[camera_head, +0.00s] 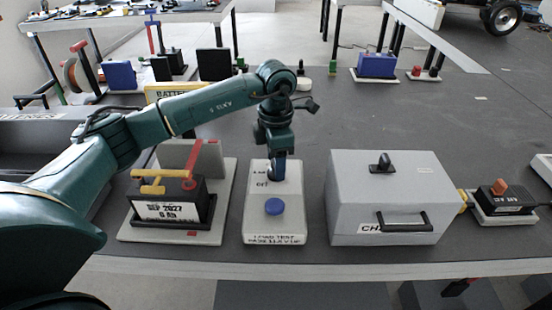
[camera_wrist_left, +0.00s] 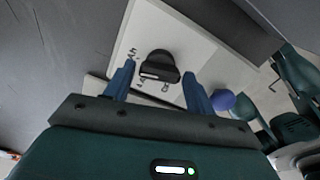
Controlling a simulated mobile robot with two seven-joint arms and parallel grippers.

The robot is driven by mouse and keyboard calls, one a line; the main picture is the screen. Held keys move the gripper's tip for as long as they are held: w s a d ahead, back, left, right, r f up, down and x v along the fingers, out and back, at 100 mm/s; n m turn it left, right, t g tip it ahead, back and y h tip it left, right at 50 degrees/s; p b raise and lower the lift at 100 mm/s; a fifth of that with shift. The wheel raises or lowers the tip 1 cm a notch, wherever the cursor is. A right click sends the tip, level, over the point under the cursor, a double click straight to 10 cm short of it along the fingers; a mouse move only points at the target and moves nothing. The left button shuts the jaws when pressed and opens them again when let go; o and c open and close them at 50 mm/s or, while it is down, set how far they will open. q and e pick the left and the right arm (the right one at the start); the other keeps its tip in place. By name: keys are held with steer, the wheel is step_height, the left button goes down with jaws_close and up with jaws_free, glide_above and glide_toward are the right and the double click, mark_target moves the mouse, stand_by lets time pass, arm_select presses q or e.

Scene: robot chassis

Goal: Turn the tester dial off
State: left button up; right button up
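The tester is a white box (camera_head: 292,224) in the middle of the bench in the head view, with a blue round button (camera_head: 274,206) near its front. Its dial is hidden behind my left gripper (camera_head: 278,178) there. In the left wrist view the dial (camera_wrist_left: 158,64) is a black round knob with a white pointer bar, on the white panel (camera_wrist_left: 195,42). The blue fingers of my left gripper (camera_wrist_left: 158,78) are apart, one to each side of the dial; I cannot tell whether they touch it. My right gripper is in neither view.
A battery with a yellow handle (camera_head: 165,205) stands left of the tester. A grey box (camera_head: 385,165) with a black knob and handle stands close on the right. A small black device with an orange switch (camera_head: 500,195) is farther right.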

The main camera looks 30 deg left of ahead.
arm_select(q)
steer(key=c, duration=0.7)
steer(key=shift+o, duration=0.2)
